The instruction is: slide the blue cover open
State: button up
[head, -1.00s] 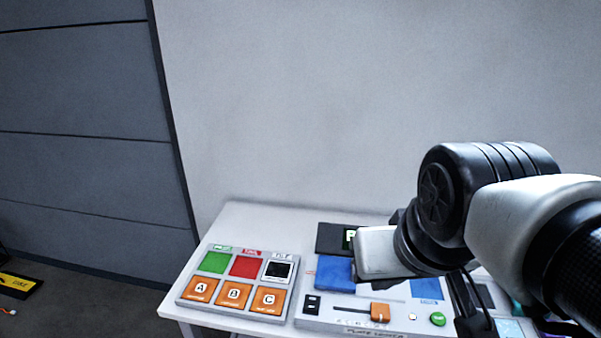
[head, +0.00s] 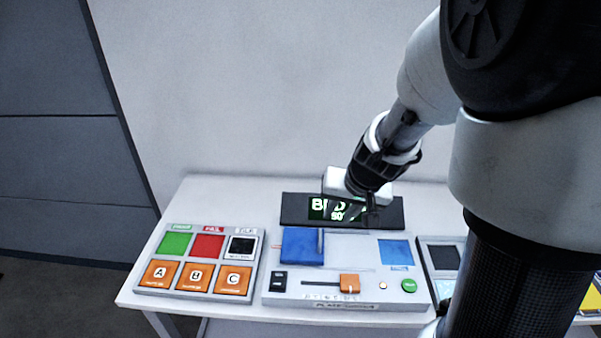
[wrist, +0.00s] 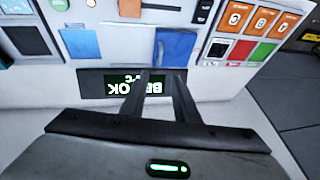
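The blue cover (head: 297,246) lies at the left end of the pale slot on the grey console (head: 330,290). A thin grey upright handle stands at its right edge. The cover also shows in the wrist view (wrist: 176,48), beyond the fingertips. My gripper (wrist: 162,76) has its two dark fingers apart, with a narrow empty gap between them. In the head view my gripper (head: 362,212) hangs over the black display, behind and to the right of the cover, apart from it.
A flat blue square (head: 396,252) marks the slot's right end. The black display (head: 295,208) stands behind the console, partly hidden by my arm. An orange slider (head: 350,283) and green button (head: 409,286) sit in front. A button panel (head: 198,262) is at left.

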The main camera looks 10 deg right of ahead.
aim_at(320, 238)
jog(key=b+x, duration=0.5)
jog(key=x, duration=1.1)
jog(key=shift+w+a+f, duration=0.1)
jog(key=shift+w+f, duration=0.05)
jog(key=shift+f, duration=0.2)
grip_shut()
